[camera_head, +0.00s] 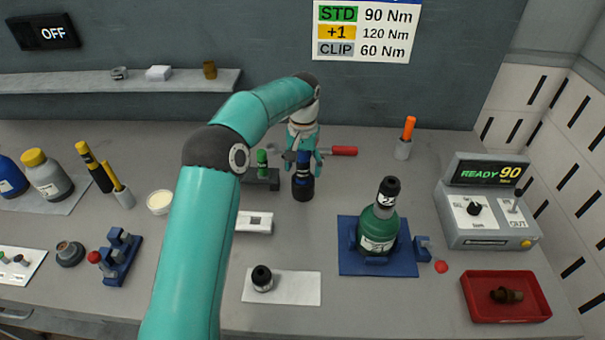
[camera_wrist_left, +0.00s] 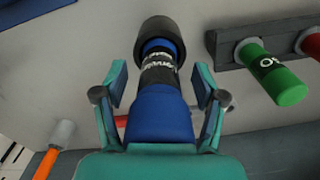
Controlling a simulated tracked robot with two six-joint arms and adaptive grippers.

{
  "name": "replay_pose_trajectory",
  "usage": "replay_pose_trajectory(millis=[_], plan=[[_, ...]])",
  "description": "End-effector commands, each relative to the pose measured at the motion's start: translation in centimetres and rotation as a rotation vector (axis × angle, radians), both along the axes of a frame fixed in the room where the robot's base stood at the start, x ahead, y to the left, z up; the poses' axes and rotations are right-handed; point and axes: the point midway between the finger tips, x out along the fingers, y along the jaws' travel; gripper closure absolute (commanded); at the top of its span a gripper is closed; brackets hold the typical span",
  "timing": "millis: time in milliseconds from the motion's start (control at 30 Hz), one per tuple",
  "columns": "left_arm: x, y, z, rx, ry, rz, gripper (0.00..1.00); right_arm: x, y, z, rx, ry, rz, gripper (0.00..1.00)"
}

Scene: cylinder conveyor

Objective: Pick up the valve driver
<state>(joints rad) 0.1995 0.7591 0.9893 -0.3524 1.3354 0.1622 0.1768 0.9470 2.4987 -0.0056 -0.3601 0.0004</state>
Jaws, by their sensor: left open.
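A blue driver (camera_head: 303,178) with a black lower end stands upright at the back middle of the bench. In the left wrist view this blue driver (camera_wrist_left: 160,112) shows a black band with white lettering, too small to read surely. My left gripper (camera_head: 303,160) is over its upper part. In the left wrist view my left gripper (camera_wrist_left: 160,95) has one finger on each side of the blue body, with gaps. The fingers are open. A green driver (camera_head: 262,160) sits in a dark rack (camera_head: 262,181) just left of it. My right gripper is not in view.
A red-handled tool (camera_head: 343,151) lies behind the driver. An orange-handled tool (camera_head: 409,128) stands in a cup to the right. A green bottle-shaped unit (camera_head: 378,230) stands on a blue mat (camera_head: 350,266). A white box (camera_head: 254,222) lies in front of the rack.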

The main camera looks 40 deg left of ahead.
Motion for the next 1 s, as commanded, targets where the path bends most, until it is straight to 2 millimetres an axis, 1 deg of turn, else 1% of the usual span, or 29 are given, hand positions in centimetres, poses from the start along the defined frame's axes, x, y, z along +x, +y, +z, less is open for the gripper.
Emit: replay_pose_trajectory(millis=[67, 100, 267, 500, 533, 1000], plan=[[0.05, -0.05, 0.13, 0.0, 0.0, -0.001, 0.3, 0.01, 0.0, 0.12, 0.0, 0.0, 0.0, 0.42], [0.07, -0.06, 0.12, 0.0, 0.0, -0.001, 0.31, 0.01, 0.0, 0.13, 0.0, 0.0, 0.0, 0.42], [0.1, -0.1, 0.11, 0.0, 0.0, -0.002, 0.58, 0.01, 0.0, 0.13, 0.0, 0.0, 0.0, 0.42], [0.11, -0.13, 0.11, 0.0, 0.0, -0.003, 0.98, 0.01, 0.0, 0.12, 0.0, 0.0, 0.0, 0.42], [0.12, -0.14, 0.11, 0.0, 0.0, -0.003, 1.0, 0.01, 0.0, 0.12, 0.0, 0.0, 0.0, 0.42], [0.18, -0.14, 0.46, 0.001, -0.003, -0.002, 1.0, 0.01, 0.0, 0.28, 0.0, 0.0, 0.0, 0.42]])
